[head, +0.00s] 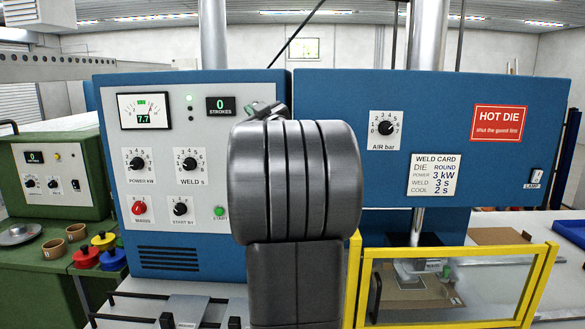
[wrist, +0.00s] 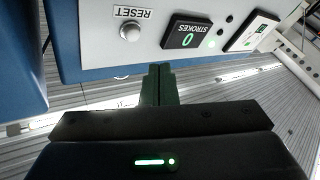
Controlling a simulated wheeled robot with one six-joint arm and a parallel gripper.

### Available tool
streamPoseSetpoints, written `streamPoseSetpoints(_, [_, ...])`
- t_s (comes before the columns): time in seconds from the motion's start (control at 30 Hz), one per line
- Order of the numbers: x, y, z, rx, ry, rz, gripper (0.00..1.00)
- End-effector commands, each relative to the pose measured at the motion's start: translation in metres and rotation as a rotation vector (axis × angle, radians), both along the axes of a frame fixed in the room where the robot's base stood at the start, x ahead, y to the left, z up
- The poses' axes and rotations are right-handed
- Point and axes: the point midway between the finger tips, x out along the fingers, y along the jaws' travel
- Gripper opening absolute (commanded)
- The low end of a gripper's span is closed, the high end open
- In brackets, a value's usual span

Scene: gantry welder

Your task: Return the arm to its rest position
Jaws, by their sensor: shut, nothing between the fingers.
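In the wrist view my gripper (wrist: 158,72) is shut, its two dark fingers together with nothing between them. It is in the air in front of the blue welder panel, which appears upside down there. The RESET button (wrist: 130,31) and the STROKES display (wrist: 187,33), reading 0, are beyond the fingertips. I see no contact with the panel. In the head view my dark arm (head: 292,185) is raised in the middle of the picture and hides part of the panel, including the area around the RESET button.
The blue control panel (head: 150,88) carries knobs, a gauge reading 7.7 and a red MAINS button (head: 139,208). A yellow guard frame (head: 540,285) stands at the lower right, close to my arm. A green bench (head: 40,265) with colored weights and cups is at the left.

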Motion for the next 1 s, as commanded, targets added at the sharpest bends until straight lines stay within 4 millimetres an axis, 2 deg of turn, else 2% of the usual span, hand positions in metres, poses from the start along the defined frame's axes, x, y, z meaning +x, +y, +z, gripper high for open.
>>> streamPoseSetpoints(0.03, [0.006,0.000,0.001,0.000,0.000,0.000,0.00])
streamPoseSetpoints(0.1, [0.003,0.000,-0.004,-0.002,-0.003,0.000,0.00])
streamPoseSetpoints(0.4, [-0.041,0.000,0.000,0.000,-0.002,0.001,0.00])
streamPoseSetpoints(0.53, [-0.051,0.000,0.000,0.000,-0.001,0.000,0.00])
streamPoseSetpoints(1.0, [-0.053,0.000,0.000,0.000,0.000,0.000,0.00])
